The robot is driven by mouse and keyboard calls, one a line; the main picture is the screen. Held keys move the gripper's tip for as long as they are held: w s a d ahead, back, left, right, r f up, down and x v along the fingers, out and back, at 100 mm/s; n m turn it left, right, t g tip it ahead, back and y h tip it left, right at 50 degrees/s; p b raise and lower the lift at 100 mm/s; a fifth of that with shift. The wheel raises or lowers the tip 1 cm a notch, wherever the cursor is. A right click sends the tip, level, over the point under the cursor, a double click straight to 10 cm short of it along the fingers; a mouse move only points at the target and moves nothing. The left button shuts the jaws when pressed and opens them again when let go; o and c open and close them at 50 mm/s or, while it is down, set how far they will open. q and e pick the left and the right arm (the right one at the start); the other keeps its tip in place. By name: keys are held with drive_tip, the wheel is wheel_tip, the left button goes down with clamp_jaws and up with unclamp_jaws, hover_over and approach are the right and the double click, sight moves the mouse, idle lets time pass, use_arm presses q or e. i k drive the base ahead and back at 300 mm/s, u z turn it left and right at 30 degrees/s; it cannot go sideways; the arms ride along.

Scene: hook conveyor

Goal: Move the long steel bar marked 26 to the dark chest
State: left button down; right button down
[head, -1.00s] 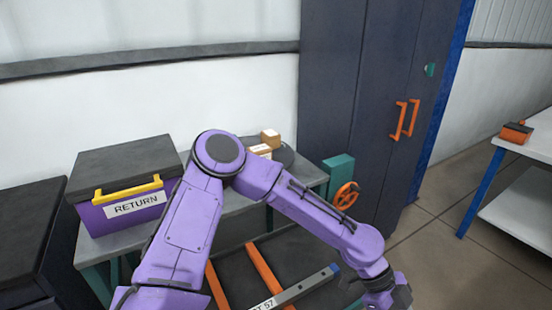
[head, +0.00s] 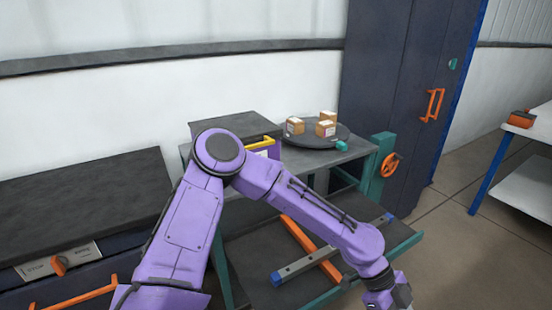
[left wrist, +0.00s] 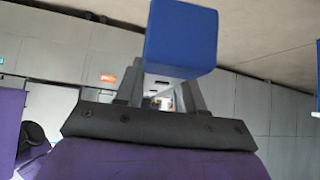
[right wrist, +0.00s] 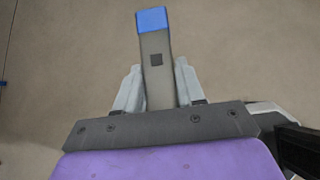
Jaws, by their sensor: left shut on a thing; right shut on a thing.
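My left gripper (left wrist: 158,92) is shut on a steel bar with a blue end (left wrist: 180,38). My right gripper (right wrist: 157,78) is shut on a flat steel bar with a blue end (right wrist: 156,62), which points away from it over bare floor. I cannot tell whether both grip one bar, and no number shows on the held parts. In the head view my left arm crosses the middle, its gripper cut off at the bottom edge. The dark chest (head: 85,190) stands at the left, lid shut, with an orange handle (head: 75,298) and latch on its front.
Behind, a grey bench carries a dark-lidded purple box (head: 250,121) and a round turntable (head: 300,139) with small cartons.

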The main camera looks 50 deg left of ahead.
sight(56, 219)
drive_tip(key=k, duration=1.25)
drive_tip(key=u, duration=2.65)
drive_tip(key=i, duration=0.35)
